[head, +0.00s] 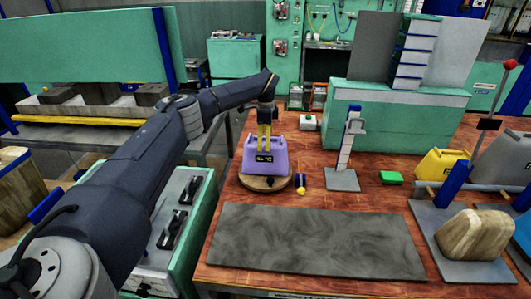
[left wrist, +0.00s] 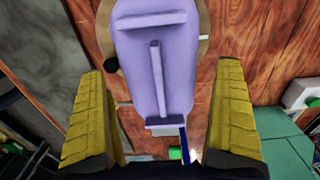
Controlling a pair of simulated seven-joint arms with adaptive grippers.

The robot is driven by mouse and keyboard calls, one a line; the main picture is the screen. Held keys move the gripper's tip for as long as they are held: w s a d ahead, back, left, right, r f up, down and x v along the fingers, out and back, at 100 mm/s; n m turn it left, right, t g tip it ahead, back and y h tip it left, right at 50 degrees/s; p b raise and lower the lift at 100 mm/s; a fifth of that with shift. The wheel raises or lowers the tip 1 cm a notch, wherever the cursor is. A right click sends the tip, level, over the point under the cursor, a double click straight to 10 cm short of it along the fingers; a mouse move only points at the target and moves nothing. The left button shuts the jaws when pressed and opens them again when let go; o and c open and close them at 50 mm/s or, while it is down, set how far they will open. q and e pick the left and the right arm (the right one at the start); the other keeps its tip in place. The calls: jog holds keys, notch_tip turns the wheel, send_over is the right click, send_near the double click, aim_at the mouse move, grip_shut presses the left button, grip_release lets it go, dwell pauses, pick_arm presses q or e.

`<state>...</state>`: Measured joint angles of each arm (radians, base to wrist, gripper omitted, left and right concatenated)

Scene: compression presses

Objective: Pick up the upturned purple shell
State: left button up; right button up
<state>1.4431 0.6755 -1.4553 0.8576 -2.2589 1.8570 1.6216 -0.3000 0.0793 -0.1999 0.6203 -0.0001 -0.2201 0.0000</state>
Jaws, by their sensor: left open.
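The purple shell (head: 265,157) stands on a round wooden disc (head: 251,184) at the left part of the table, with dark marks on its front face. In the left wrist view the purple shell (left wrist: 150,75) shows raised ridges and lies between the two spread fingers (left wrist: 163,68), with a gap on each side. The gripper is open and I see no contact. My right gripper is not in view.
A dark grey mat (head: 315,240) covers the front of the table. A yellow shell (head: 440,163) and a lever press (head: 455,190) are further right.

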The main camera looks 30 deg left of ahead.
pick_arm(q)
jog(key=shift+c, duration=0.4)
jog(key=c, duration=1.7)
